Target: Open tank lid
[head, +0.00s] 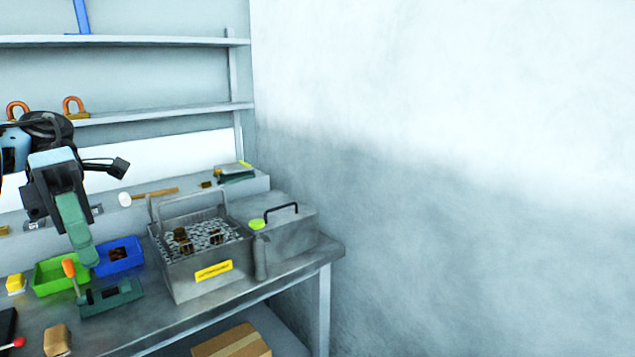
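A grey metal tank (275,235) stands at the right end of the bench. Its flat top, the lid (301,214), carries a black bar handle and looks shut. A green round knob (257,224) sits at its front left corner. My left gripper (78,235) is at the left, above the small trays and well apart from the tank. My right gripper is out of view.
A green tray (50,290), a blue tray (135,262) and a green fixture (110,302) with an orange-handled tool lie on the bench (190,318). A mallet (150,194) lies behind. Shelves (150,41) rise at the back; a cardboard box (230,343) is below.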

